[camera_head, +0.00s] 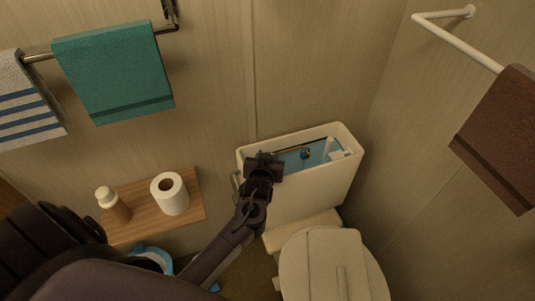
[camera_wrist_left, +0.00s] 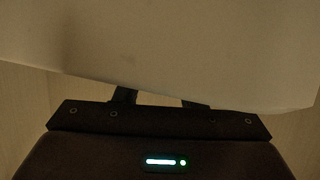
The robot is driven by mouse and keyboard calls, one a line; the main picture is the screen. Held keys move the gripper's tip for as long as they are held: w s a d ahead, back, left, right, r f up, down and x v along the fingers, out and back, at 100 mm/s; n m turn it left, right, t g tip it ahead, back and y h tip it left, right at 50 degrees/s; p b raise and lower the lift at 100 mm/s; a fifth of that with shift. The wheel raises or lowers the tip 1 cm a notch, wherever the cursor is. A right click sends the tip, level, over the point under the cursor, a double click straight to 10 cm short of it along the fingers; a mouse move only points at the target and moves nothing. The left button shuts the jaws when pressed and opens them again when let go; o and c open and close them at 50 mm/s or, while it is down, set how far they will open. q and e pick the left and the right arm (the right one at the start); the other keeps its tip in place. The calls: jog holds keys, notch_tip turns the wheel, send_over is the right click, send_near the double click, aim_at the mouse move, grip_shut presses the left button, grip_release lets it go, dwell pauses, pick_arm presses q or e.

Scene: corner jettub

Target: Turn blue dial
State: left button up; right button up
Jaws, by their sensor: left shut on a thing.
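The open cream toilet tank (camera_head: 315,191) stands against the back wall, with blue water (camera_head: 318,152) and fittings inside. A small blue and yellowish part (camera_head: 305,153) shows near its middle; I cannot tell whether it is the blue dial. My left gripper (camera_head: 264,160) is at the tank's left end, left of that part. In the left wrist view, a cream surface, likely the tank, hides the fingertips; the finger bases stand apart. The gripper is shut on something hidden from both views. My right gripper is not in view.
A wooden shelf (camera_head: 145,226) left of the tank holds a toilet roll (camera_head: 170,194) and a bottle (camera_head: 113,205). The toilet lid (camera_head: 330,265) lies in front. A teal towel (camera_head: 115,73) and a brown towel (camera_head: 503,139) hang on the walls.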

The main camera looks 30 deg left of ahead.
pick_arm(q)
jog(key=shift+n+g+y, duration=0.4)
jog(key=shift+n+y, duration=0.5)
jog(key=shift+r, duration=0.1)
jog(key=o, duration=1)
jog(key=shift+w, duration=0.1)
jog(key=v, duration=0.8)
jog(key=shift+d, duration=0.1)
